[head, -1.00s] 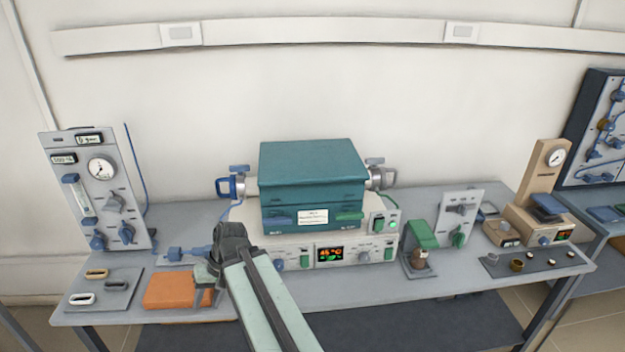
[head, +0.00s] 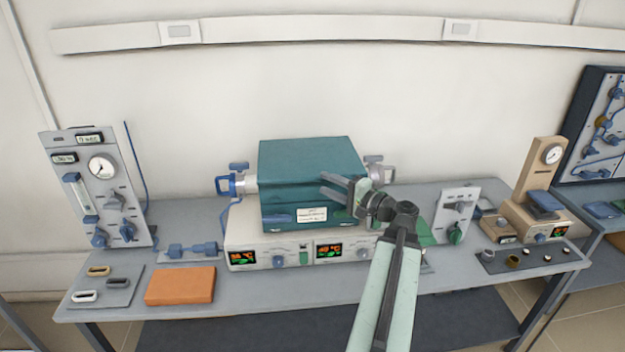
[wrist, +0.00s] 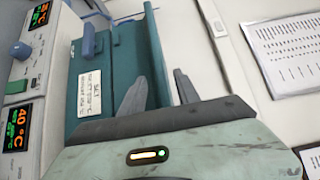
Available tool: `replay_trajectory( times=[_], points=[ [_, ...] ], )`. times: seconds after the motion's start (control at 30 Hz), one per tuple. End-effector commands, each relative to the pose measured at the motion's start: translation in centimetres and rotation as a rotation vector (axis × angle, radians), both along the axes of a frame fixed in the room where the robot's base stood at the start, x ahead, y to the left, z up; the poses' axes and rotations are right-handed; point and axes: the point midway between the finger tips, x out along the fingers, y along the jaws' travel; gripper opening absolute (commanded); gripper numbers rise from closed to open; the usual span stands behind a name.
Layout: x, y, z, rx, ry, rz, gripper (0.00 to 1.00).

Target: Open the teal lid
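My gripper (head: 340,186) is at the lid's front right side in the head view. Its two fingers are apart in the wrist view (wrist: 158,88), near the lid's front edge. I cannot tell whether they touch it. The right front handle is hidden behind my gripper.
The furnace stands on a white control unit (head: 285,250) with lit displays. A gauge panel (head: 98,195) is at the left, with an orange block (head: 180,286) near the front edge. A grey switch panel (head: 457,213) stands close on the right. The front middle of the bench (head: 260,300) is bare.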

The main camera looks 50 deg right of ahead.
Motion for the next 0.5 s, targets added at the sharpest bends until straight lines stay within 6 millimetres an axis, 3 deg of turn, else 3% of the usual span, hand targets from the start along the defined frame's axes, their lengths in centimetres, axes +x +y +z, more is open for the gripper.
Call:
replay_trajectory(
  times=[0.23, 0.5],
  points=[
    [4.6, 0.3, 0.0, 0.000, 0.001, 0.002, 0.38],
    [5.7, 0.6, 0.0, -0.001, 0.002, 0.002, 0.38]
  ],
)
